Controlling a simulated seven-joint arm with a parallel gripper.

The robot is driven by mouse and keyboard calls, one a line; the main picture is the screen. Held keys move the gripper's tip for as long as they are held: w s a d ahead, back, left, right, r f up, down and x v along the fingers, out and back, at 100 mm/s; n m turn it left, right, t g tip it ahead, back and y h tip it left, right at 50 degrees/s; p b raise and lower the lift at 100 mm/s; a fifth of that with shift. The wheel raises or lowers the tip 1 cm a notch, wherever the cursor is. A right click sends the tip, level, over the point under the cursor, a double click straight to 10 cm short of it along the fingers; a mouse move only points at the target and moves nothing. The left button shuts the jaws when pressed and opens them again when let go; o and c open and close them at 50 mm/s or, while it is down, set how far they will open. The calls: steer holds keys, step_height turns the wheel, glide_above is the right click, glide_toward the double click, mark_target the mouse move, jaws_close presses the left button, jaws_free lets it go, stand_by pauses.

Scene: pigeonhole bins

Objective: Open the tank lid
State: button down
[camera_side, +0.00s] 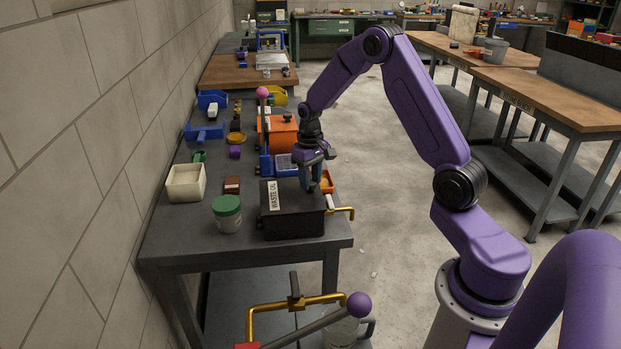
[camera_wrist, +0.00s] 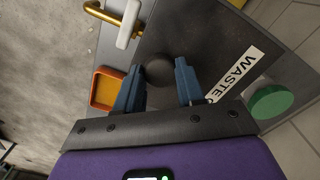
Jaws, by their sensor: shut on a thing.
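The waste oil tank (camera_side: 292,222) is a dark box at the near end of the grey bench, with a white "WASTE OIL" label (camera_side: 274,196) on its lid. The label also shows in the wrist view (camera_wrist: 236,76). My gripper (camera_side: 311,186) points down at the tank's lid. In the wrist view my gripper's blue fingers (camera_wrist: 158,88) stand on either side of a round dark knob (camera_wrist: 159,69) on the lid and are shut on it. The lid looks flat on the tank. In the side view the knob is hidden by my fingers.
A green-lidded jar (camera_side: 227,213) stands left of the tank. A brass pipe with a white handle (camera_side: 340,208) sticks out at its right. An orange tray (camera_side: 326,181) and an orange box (camera_side: 280,134) are behind. A cream bin (camera_side: 186,183) is by the wall.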

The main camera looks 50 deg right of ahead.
mark_target(303, 193)
steer(key=shift+w+a+r+g+h, duration=0.15)
steer(key=shift+r+h, duration=0.05)
steer(key=shift+r, duration=0.15)
steer(key=shift+w+a+r+g+h, duration=0.1)
steer(key=shift+r+g+h, duration=0.1)
steer(key=shift+r, duration=0.1)
steer(key=r, duration=0.1)
steer(key=w+a+r+g+h, duration=0.1)
steer(key=shift+r, duration=0.3)
steer(key=w+a+r, duration=0.5)
steer(key=w+a, duration=0.4)
steer(key=a, duration=0.1)
steer(key=shift+w+a+r, duration=0.25)
steer(key=shift+w+r, duration=0.05)
steer(key=shift+w, duration=0.05)
steer(key=c, duration=1.5)
jaws_free()
steer(key=shift+a+g, duration=0.1)
steer(key=shift+g, duration=0.15)
steer(key=o, duration=0.8)
steer(key=shift+d+r, duration=0.15)
steer(key=shift+d, duration=0.1)
steer(key=shift+w, duration=0.1)
